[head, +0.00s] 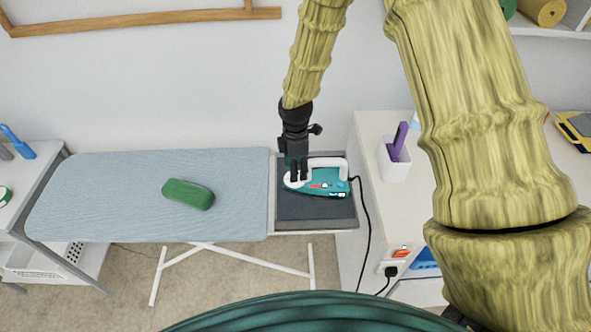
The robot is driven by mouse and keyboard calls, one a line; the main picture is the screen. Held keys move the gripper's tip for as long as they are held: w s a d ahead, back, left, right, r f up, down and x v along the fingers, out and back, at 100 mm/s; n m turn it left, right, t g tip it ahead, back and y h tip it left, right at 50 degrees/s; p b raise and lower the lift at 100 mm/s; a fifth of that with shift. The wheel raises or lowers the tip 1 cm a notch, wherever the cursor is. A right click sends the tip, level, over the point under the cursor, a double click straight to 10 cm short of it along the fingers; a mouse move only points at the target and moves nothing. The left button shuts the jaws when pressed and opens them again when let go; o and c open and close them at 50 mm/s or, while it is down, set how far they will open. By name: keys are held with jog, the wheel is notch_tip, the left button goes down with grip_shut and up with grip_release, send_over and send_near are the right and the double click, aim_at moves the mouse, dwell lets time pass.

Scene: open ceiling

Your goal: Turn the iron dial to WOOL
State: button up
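The iron (327,189) has a teal body and a white handle. It rests on a dark pad at the right end of the ironing board. Small red and white marks show on its side, but I cannot make out the dial or its lettering. My gripper (299,176) points down at the left end of the iron and overlaps it in the picture. Its two dark fingers look close together. I cannot tell whether they touch the iron or grip anything, and they hide part of it.
The grey-blue ironing board (110,195) carries a green block (188,194). A black cord (366,225) runs from the iron to a socket strip (393,265) on the right. A white cabinet top with a pen cup (393,165) stands right of the iron. A side table is at left.

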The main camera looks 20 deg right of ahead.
jog(key=shift+w+f+p, duration=0.25)
jog(key=shift+f+p, duration=0.05)
jog(key=shift+f, duration=0.95)
jog(key=shift+s+f, duration=0.2)
jog(key=shift+w, duration=0.1)
jog(key=c, duration=1.1)
jog(key=shift+o, duration=0.2)
